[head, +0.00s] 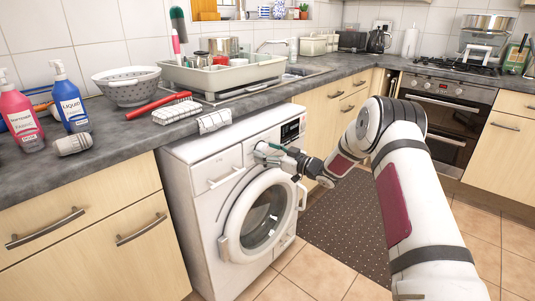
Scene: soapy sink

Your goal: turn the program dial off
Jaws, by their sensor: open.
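A white washing machine (204,209) stands under the worktop in the head view, with its round door (292,207) shut or nearly so. Its upper front panel has a detergent drawer (216,171) at the left and a dark display (290,131) at the right. My gripper (264,152) is at this panel, between the drawer and the display, with its fingers pointing left toward the machine. The program dial is not clearly visible; my gripper covers the part of the panel there. My gripper is open. I cannot tell whether its fingers touch the dial.
An oven (444,116) stands at the right. A dark mat (345,222) covers the floor beside the machine.

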